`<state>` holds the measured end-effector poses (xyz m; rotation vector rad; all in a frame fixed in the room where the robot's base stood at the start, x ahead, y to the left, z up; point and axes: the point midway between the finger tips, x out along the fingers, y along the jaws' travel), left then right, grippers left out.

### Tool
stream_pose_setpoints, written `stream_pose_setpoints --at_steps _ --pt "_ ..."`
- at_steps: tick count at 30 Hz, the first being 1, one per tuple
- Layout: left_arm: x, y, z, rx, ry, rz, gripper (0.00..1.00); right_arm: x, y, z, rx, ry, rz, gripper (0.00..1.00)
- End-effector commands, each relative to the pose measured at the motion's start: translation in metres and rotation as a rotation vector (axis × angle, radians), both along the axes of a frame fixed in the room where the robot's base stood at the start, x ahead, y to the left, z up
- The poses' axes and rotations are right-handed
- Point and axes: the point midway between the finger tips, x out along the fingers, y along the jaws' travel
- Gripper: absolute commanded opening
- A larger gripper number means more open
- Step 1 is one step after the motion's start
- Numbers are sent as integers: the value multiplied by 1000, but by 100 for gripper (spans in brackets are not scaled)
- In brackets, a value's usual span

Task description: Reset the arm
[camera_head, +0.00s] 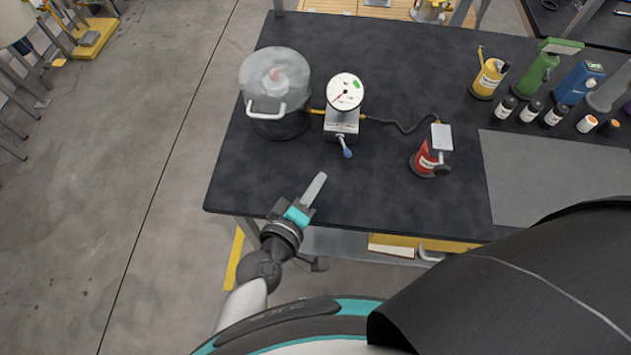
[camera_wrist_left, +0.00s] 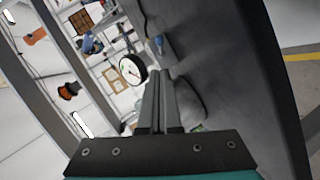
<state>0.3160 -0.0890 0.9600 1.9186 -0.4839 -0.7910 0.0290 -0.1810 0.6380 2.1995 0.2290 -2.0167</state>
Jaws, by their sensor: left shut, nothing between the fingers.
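My left gripper (camera_head: 314,188) is over the front left part of the black table (camera_head: 390,195) in the head view. Its fingers are together and hold nothing. In the left wrist view the shut fingers (camera_wrist_left: 160,85) point up the picture, toward a white round gauge (camera_wrist_left: 132,70) and a blue-tipped lever (camera_wrist_left: 158,42). The gripper is apart from these things. My right gripper is not in view.
A lidded pot (camera_head: 275,95) stands at the table's back left, beside the gauge (camera_head: 345,92) on its grey box. A red bottle (camera_head: 427,158) stands at the middle. Several bottles, including a green one (camera_head: 538,73), stand at the back right. A grey mat (camera_head: 555,175) lies at right.

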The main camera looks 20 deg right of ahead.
Motion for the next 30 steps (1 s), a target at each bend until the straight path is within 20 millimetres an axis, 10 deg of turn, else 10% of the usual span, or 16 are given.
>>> stream_pose_setpoints --at_steps 20,30 --pt "-6 5 6 73 -23 -74 0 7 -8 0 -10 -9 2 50" --pt "-42 84 11 569 -5 -349 0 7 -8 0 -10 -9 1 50"
